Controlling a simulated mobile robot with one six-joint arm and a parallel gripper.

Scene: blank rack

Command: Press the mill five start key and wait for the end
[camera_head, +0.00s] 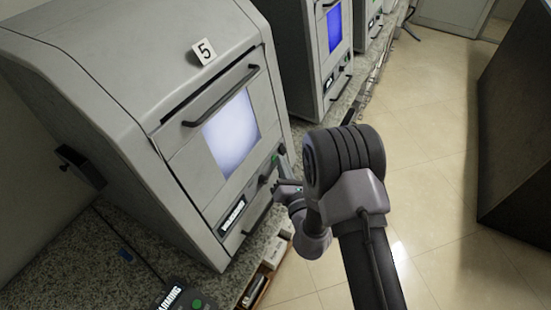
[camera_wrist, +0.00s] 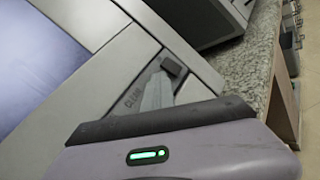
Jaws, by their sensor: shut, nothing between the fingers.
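Mill five (camera_head: 120,75) is a grey cabinet with a "5" tag (camera_head: 204,51) on top and a pale, lit window (camera_head: 230,132) in its front. A small green key (camera_head: 275,159) sits on its front panel, right of the window. A lit text display (camera_head: 232,214) is lower on the front; its word is too small to read surely. My gripper (camera_head: 278,186) is shut and empty, close to the panel just below the green key. Contact cannot be told.
More grey machines (camera_head: 320,50) stand along the speckled counter (camera_head: 75,255) behind. A small box (camera_head: 180,300) with a green button and lit text is at the front. A dark cabinet (camera_head: 515,130) stands right; tiled floor between is clear.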

